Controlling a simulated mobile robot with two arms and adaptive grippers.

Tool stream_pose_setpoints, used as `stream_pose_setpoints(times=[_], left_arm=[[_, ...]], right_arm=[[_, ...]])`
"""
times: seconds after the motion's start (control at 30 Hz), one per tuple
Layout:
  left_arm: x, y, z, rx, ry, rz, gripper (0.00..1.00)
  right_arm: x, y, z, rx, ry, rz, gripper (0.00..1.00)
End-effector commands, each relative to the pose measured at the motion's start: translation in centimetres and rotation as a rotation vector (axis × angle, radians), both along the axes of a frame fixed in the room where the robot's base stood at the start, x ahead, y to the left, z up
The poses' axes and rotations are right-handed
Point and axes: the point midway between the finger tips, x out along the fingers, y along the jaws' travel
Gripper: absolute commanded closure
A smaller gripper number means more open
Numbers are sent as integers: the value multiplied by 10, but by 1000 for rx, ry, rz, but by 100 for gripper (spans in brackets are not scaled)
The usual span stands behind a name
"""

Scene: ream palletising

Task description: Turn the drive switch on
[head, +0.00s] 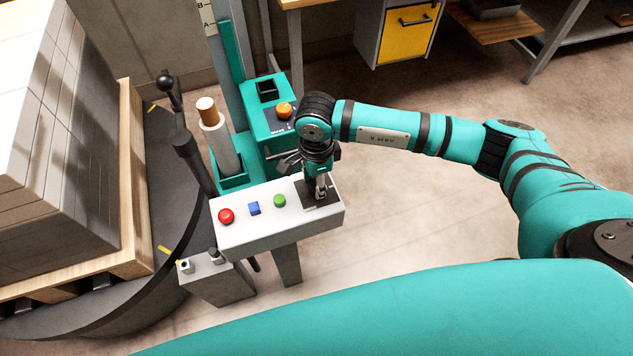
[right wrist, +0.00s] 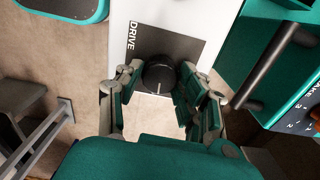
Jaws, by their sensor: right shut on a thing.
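The drive switch is a round black knob (right wrist: 159,72) on a dark plate lettered DRIVE (right wrist: 180,45), at the right end of the white control panel (head: 265,232). A pale pointer line on the knob points down in the right wrist view. My right gripper (head: 320,190) comes down over that end of the panel, and its fingers hide most of the knob in the head view. In the right wrist view the right gripper (right wrist: 160,86) is shut on the knob, one finger on each side. My left gripper is not in view.
A teal machine box with an orange knob (head: 284,110) stands behind. A loaded pallet (head: 130,180) is at left. Open floor lies right.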

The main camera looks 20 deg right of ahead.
Motion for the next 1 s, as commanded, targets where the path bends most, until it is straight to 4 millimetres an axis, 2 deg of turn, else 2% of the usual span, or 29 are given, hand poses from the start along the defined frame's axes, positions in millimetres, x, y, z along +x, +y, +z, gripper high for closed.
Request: stream_pose_setpoints(times=[0.3, 0.8, 0.83, 1.0], left_arm=[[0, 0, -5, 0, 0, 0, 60], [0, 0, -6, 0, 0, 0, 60], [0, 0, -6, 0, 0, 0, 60], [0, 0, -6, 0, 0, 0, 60]], right_arm=[[1, -1, 0, -1, -3, -109, 94], [1, -1, 1, 0, -3, -127, 94], [1, -1, 1, 0, -3, -127, 61], [1, -1, 1, 0, -2, -126, 39]])
